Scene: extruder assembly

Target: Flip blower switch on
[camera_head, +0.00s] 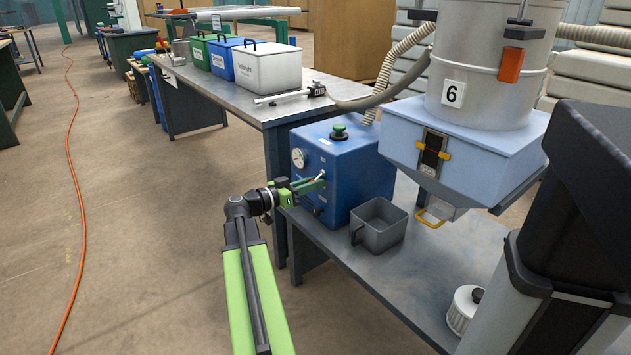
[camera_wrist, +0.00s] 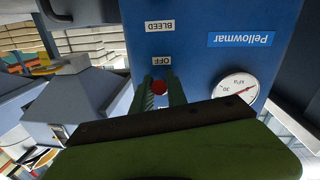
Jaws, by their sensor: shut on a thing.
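The blue blower box (camera_head: 345,170) stands on the lower grey bench, with a round gauge (camera_head: 298,158) and a green-topped knob (camera_head: 339,131). My gripper (camera_head: 318,181) reaches its front face from the left. In the wrist view, which is upside down, the two green fingers (camera_wrist: 160,92) are closed on either side of the red-tipped switch (camera_wrist: 159,87). An "OFF" label (camera_wrist: 164,61) and a "BLEED" label (camera_wrist: 160,26) show on the panel beyond the switch tip. Another label is mostly hidden behind the fingers. The lever's exact tilt is hard to tell.
A grey open bin (camera_head: 379,226) sits on the bench right of the blower. A hopper marked 6 (camera_head: 470,130) hangs above. A white cylinder (camera_head: 464,308) stands at the bench's near end. Green, blue and white boxes (camera_head: 267,68) stand on the bench behind.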

